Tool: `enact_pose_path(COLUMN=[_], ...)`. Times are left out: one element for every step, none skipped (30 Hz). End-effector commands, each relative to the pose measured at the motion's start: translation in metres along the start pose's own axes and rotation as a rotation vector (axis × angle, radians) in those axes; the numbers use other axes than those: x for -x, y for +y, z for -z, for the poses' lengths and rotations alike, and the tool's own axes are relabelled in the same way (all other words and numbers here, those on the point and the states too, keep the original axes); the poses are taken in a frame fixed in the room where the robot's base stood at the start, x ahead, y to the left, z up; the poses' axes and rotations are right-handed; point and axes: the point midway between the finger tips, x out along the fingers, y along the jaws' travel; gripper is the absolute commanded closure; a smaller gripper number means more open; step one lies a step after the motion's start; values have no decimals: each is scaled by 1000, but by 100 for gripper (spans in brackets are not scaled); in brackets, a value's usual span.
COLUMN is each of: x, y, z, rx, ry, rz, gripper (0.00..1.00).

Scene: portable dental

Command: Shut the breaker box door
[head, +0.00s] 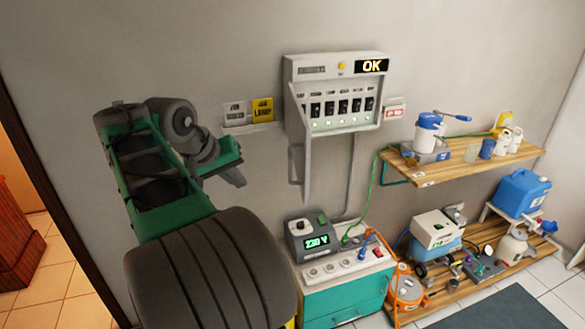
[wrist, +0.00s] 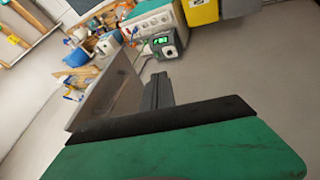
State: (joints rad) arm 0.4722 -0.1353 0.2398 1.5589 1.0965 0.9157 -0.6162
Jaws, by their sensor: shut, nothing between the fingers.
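The breaker box (head: 386,68) is a pale grey wall cabinet at the upper middle of the head view, with a row of black breakers showing. Its door (head: 298,160) stands open, swung out from the box's left side and seen nearly edge-on. My gripper (head: 238,178) is shut and empty, to the left of the door and apart from it in the head view. In the wrist view, my dark fingers (wrist: 157,90) point toward the room; a flat grey panel (wrist: 108,92) beside them looks like the door. I cannot tell whether they touch.
Yellow and grey signs (head: 263,109) hang on the wall left of the box. Below it stands a teal cabinet (head: 345,300) with a 230 V unit (head: 312,240) on top. A wooden shelf (head: 460,165) with bottles is to the right. A doorway lies at far left.

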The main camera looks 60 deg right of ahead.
Motion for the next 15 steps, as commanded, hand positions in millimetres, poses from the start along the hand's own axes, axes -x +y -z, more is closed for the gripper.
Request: enact_pose_path(x=[2,1,1,0,-2,-4,-7,-11,-17,-22,-28,-36,-42,-49,-58], y=[27,39,51,56,59,62,63,63,63,63,64,65,66,66,67], z=[9,10,10,10,9,8,7,6,6,5,4,3,3,2,2], rx=[-61,-89,-118,-133,-142,-148,-149,-150,-149,-148,-149,-149,-150,-149,-150], ry=[-29,-43,-57,-65,-70,-73,-74,-74,-73,-73,-74,-74,-74,-74,-74], rz=[-47,-69,-90,-101,-108,-113,-115,-115,-115,-115,-115,-115,-115,-114,-114], gripper=[100,100,100,100,100,100,100,100,100,100,100,100,100,100,100])
